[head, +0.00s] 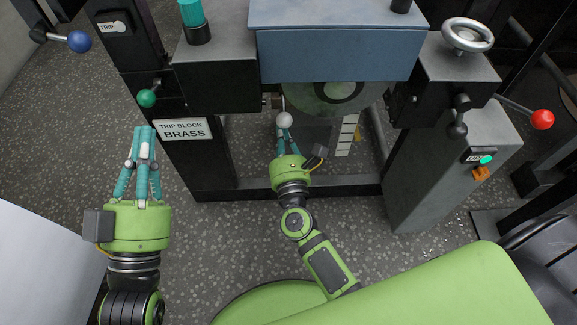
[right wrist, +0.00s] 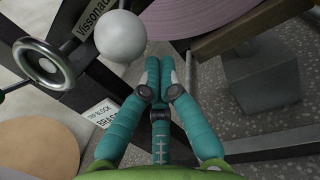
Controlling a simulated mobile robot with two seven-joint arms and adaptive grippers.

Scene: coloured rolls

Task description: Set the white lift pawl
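A white ball knob (head: 284,119), the only white knob in view, sits on a thin lever below the blue-grey machine head; I take it as the lift pawl's. My right gripper (head: 284,137) is just below it in the head view, its teal fingers close together. In the right wrist view, the white knob (right wrist: 121,37) is up and left of the fingertips (right wrist: 160,65), which have nothing between them. Whether they touch the knob I cannot tell. My left gripper (head: 145,130) is empty at the left, fingertips together, beside the TRIP BLOCK BRASS sign (head: 182,129).
A green knob (head: 147,98) is above my left gripper, and a blue knob (head: 79,41) is further up left. At right are a handwheel (head: 467,35), a black knob (head: 457,130) and a red knob (head: 542,119). A dark frame bar (head: 235,190) crosses low behind my right gripper.

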